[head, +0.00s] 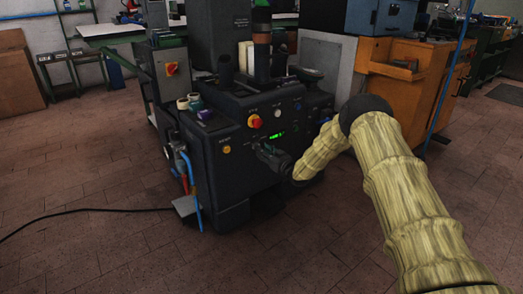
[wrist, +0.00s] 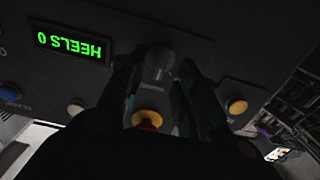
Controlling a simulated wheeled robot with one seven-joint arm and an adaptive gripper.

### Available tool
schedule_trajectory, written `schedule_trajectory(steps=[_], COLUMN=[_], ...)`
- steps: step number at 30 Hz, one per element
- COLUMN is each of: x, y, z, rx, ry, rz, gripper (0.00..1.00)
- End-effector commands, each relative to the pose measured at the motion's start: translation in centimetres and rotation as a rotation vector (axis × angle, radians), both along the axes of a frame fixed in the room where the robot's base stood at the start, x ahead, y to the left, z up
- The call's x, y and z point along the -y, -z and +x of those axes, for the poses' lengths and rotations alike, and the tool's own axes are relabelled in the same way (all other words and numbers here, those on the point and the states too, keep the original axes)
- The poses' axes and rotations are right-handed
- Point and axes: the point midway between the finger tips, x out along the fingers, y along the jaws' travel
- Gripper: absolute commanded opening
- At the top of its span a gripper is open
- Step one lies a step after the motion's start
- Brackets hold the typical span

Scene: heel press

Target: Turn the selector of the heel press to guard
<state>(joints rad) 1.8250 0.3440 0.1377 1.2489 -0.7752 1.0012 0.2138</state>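The heel press (head: 222,170) is a black machine in the middle of the head view, with buttons and a green display on its front panel. My gripper (head: 268,155) is at the lower part of that panel and hides the selector there. In the wrist view, which shows the panel upside down, the selector (wrist: 158,62) is a grey knob between the two dark fingertips of my gripper (wrist: 160,70). The fingers stand apart, one on each side of the knob; whether they touch it is too dark to tell. The guard marking cannot be read.
The display (wrist: 73,48) reads HEELS 0. A red button with yellow (wrist: 147,119) lies between the fingers, an amber button (wrist: 237,105) beside the right finger, a pale button (wrist: 76,107) to the left. An orange cabinet (head: 405,85) stands right of the press.

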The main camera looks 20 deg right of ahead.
Motion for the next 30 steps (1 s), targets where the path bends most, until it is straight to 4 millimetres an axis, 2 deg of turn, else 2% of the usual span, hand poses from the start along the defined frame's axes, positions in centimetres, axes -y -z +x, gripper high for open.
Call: schedule_trajectory(steps=[9, 15, 21, 30], x=[2.0, 2.9, 3.1, 3.0], y=[0.0, 0.0, 0.0, 0.0], z=[-5.4, -7.6, -8.3, -8.3], rx=[-0.001, -0.001, 0.000, 0.000], ry=[0.000, 0.001, 0.000, 0.000], rz=[0.002, 0.001, 0.000, 0.000], gripper=[0.33, 0.33, 0.33, 0.33])
